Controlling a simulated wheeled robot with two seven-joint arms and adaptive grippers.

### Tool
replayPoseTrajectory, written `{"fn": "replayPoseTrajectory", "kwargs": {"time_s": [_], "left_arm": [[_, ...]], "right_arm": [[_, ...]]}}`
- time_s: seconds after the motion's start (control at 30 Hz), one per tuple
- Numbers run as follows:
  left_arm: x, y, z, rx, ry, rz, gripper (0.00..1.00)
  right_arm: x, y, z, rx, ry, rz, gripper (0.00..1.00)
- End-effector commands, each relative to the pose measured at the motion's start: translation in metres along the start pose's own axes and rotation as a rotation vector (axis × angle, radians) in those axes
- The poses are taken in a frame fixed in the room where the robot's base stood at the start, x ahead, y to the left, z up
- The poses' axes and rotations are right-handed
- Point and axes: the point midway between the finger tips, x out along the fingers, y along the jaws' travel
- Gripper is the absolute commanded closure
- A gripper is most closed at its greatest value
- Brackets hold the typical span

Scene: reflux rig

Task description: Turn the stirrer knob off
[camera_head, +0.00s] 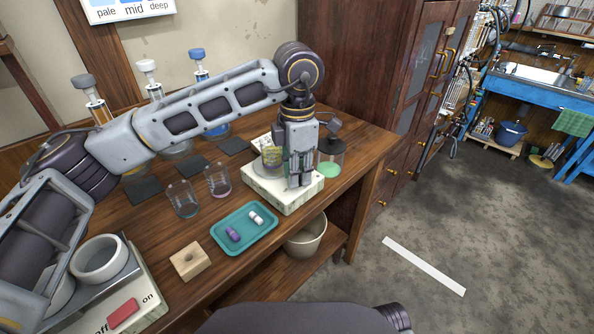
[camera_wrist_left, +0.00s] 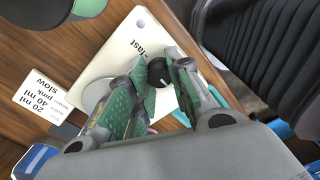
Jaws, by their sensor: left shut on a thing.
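The stirrer is a cream box (camera_head: 284,202) near the table's right end. It also shows in the left wrist view (camera_wrist_left: 138,38), with "fast" printed on its top. Its black knob (camera_wrist_left: 158,71) sits between the fingertips of my left gripper (camera_wrist_left: 163,76). In the head view my left gripper (camera_head: 301,182) points down at the box, shut on the knob, which it hides there. I cannot read the knob's setting. A glass beaker (camera_head: 271,160) stands on the stirrer beside the gripper. My right gripper is not in view.
A teal tray (camera_head: 262,244) with a purple and a white piece lies in front of the stirrer. Two empty glass beakers stand left of it, one being this beaker (camera_head: 183,198).

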Motion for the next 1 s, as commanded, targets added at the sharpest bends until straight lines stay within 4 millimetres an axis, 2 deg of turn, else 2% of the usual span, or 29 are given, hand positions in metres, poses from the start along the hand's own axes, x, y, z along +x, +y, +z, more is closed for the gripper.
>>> {"fn": "replayPoseTrajectory", "kwargs": {"time_s": [0.37, 0.4, 0.53, 0.57, 1.0], "left_arm": [[0.0003, -0.0005, 0.0009, -0.002, -0.002, -0.001, 1.00], [0.0003, -0.0004, 0.0009, -0.002, -0.003, -0.001, 0.74], [0.0002, -0.0003, 0.0007, -0.002, -0.002, 0.000, 0.57], [0.0002, -0.0002, 0.0006, -0.002, -0.002, 0.000, 0.56], [-0.0034, 0.0002, 0.0003, -0.003, -0.001, 0.001, 0.56]], "right_arm": [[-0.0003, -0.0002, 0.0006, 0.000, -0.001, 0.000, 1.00], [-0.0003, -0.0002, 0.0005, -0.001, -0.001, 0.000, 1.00], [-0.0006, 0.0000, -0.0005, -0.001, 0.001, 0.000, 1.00], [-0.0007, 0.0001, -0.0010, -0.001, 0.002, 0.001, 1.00], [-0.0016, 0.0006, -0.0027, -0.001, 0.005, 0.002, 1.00]]}}
